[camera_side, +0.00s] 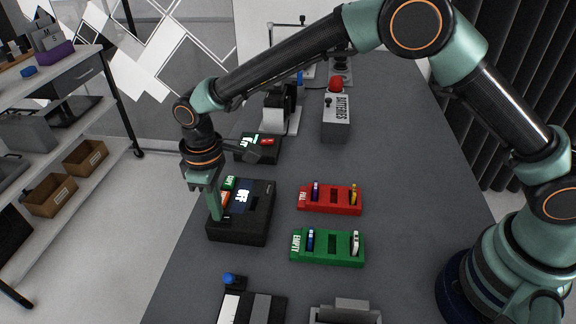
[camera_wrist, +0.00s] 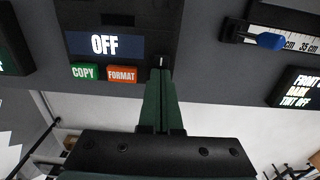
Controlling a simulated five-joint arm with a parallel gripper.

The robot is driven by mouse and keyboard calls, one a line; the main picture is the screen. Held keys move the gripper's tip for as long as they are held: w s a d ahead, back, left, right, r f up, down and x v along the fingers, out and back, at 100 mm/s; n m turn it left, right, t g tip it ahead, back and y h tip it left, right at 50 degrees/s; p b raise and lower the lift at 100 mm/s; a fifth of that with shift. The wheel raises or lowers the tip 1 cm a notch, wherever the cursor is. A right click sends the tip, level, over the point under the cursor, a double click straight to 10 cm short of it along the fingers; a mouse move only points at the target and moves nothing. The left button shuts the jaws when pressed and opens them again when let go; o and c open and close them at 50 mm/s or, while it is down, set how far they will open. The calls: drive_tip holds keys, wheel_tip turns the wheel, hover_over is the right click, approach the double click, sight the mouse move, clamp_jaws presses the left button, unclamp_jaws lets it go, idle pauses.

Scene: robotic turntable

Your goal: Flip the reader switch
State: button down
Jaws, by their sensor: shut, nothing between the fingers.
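The reader is a black box with a lit screen that reads OFF; it sits left of centre on the dark table in the side view (camera_side: 252,222) and at the top of the wrist view (camera_wrist: 130,18). A green COPY button (camera_wrist: 85,72) and an orange FORMAT button (camera_wrist: 122,75) are on its near edge in the wrist view. A small pale switch lever (camera_wrist: 162,62) shows at the fingertips. My gripper (camera_side: 217,218) is shut and empty, pointing down at the reader's left edge. Its tips (camera_wrist: 160,75) are at the lever; contact cannot be told.
A red tray (camera_side: 333,208) and a green tray (camera_side: 330,256) hold small sticks right of the reader. A grey BATTERIES box with a red button (camera_side: 336,118) and a smaller black device (camera_side: 258,148) stand behind. A blue-knobbed slider (camera_side: 232,281) is in front.

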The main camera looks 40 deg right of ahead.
drive_tip(key=shift+r, duration=3.45)
drive_tip(key=shift+d, duration=0.1)
drive_tip(key=s+d+r+m+t, duration=0.35)
drive_tip(key=d+r, duration=0.85)
drive_tip(key=d, duration=0.5)
drive_tip(key=s+d+m+t, duration=0.2)
drive_tip(key=s+d+m, duration=0.3)
drive_tip(key=s+d, duration=0.5)
drive_tip(key=shift+s+d, duration=0.15)
drive_tip(key=shift+d, duration=1.05)
drive_tip(key=shift+r+m, duration=0.1)
drive_tip(key=shift+m, duration=0.15)
